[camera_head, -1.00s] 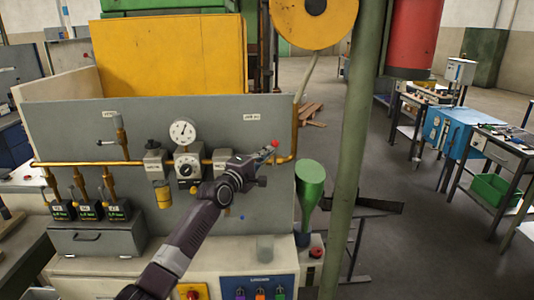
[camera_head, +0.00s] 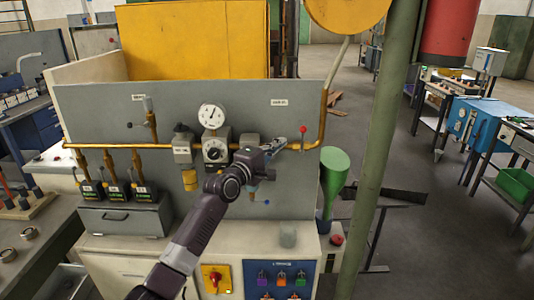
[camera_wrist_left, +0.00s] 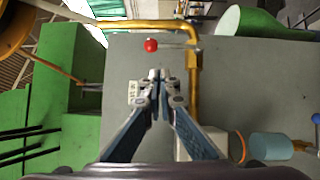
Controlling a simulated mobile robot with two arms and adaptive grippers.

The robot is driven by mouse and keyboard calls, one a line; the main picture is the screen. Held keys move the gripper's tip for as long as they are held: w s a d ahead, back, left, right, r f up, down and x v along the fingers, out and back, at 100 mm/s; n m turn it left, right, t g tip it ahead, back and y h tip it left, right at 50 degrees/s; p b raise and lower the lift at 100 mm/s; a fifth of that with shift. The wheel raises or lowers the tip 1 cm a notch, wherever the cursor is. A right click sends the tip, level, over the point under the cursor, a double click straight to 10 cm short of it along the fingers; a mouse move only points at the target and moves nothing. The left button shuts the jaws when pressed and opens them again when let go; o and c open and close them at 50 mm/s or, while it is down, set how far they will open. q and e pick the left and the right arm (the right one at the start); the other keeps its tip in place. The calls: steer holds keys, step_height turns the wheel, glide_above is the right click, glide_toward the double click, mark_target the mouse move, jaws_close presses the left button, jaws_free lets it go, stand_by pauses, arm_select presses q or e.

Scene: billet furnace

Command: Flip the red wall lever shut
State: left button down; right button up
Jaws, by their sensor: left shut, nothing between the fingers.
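The red wall lever (camera_head: 303,130) is on the grey panel, just left of the bend where the copper pipe turns upward. Its red ball end points up and its thin stem runs down toward the horizontal pipe, roughly square to it. The ball also shows in the left wrist view (camera_wrist_left: 151,46), with the stem running right to the pipe. My left gripper (camera_head: 286,144) is shut and empty, in front of the panel just left of the lever. In the left wrist view its fingertips (camera_wrist_left: 160,75) are together, with a gap between them and the lever. My right gripper is out of view.
The copper pipe (camera_head: 92,147) crosses the panel (camera_head: 95,112), with a gauge (camera_head: 212,116) and a dial box (camera_head: 215,148) left of the gripper. A green funnel (camera_head: 334,168) and a green post (camera_head: 381,130) stand to the right.

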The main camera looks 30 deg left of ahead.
arm_select(q)
steer(key=s+a+b, duration=0.1)
steer(key=s, duration=0.5)
steer(key=shift+s, duration=0.2)
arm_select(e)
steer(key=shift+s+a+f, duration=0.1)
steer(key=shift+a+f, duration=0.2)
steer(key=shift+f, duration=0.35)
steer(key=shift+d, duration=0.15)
